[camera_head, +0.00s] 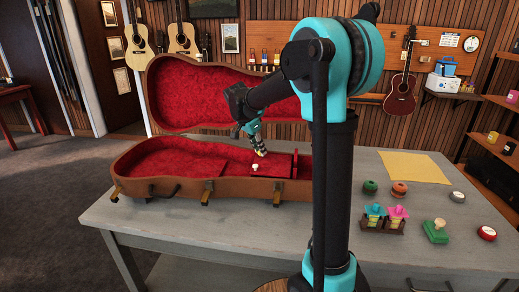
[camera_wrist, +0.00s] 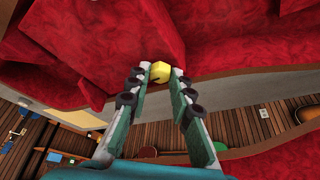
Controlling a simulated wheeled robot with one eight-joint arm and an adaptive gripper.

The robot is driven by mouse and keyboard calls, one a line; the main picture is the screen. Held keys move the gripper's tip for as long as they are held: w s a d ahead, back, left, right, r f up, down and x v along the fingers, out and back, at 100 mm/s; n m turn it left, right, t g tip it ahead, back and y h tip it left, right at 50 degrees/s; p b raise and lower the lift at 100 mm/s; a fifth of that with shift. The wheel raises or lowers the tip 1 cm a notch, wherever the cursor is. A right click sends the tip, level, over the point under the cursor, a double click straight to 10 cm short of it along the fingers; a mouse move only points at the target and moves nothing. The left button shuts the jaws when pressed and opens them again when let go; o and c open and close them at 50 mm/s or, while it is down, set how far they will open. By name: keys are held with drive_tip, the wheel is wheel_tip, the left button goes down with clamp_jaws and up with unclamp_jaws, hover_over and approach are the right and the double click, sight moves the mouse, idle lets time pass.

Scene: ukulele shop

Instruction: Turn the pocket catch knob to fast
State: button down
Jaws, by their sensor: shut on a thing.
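An open brown instrument case (camera_head: 215,188) with red lining lies on the grey table. A red-lined pocket (camera_head: 279,161) is at the right end inside it. My gripper (camera_head: 261,152) reaches down into the case by this pocket. In the wrist view, my gripper (camera_wrist: 160,74) is shut on a yellow faceted knob (camera_wrist: 160,71) with a dark mark on its face. The knob sits between the two fingertips. I cannot read any fast marking. A small cream knob (camera_head: 255,167) shows just below the fingertips in the head view.
The raised case lid (camera_head: 200,92) stands behind my gripper. Several small coloured items, including a green-based block (camera_head: 435,231), and a yellow sheet (camera_head: 413,166) lie on the right of the table. The table front left is clear.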

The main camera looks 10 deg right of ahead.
drive_tip(key=shift+m, duration=0.4)
drive_tip(key=c, duration=1.3)
unclamp_jaws()
drive_tip(key=v, duration=1.2)
drive_tip(key=shift+w, duration=0.25)
